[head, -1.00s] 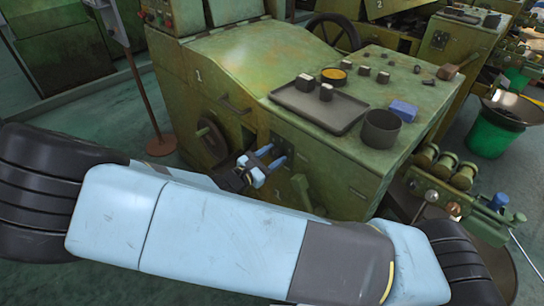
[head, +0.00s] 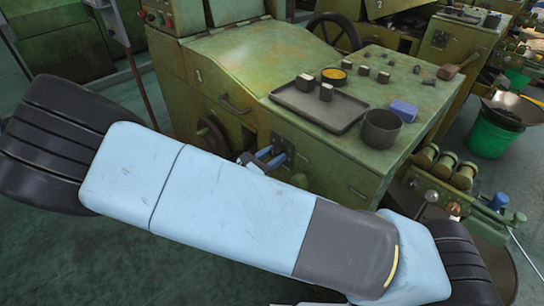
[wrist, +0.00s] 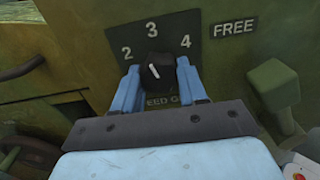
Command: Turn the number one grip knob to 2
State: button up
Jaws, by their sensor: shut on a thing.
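The green machine marked 1 (head: 235,60) stands in front of me. In the head view, my gripper (head: 268,156) is at the machine's front panel, partly behind my arm; the knob is hidden there. The fingers and palm cover the plate's lower lettering.
A green lever with a block-shaped handle (wrist: 275,85) stands right of the dial. A tray with small blocks (head: 320,119), a dark cup (head: 381,129) and a blue block (head: 404,110) rest on the machine top. A handwheel (head: 212,135) is left of the gripper.

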jog(key=n, duration=0.8)
jog(key=shift+d+n, duration=0.1)
jog(key=shift+n, duration=0.2)
dwell(0.3)
jog(key=o, duration=1)
jog(key=shift+o, duration=0.2)
jog(key=v, duration=1.3)
jog(key=shift+s+a, duration=0.25)
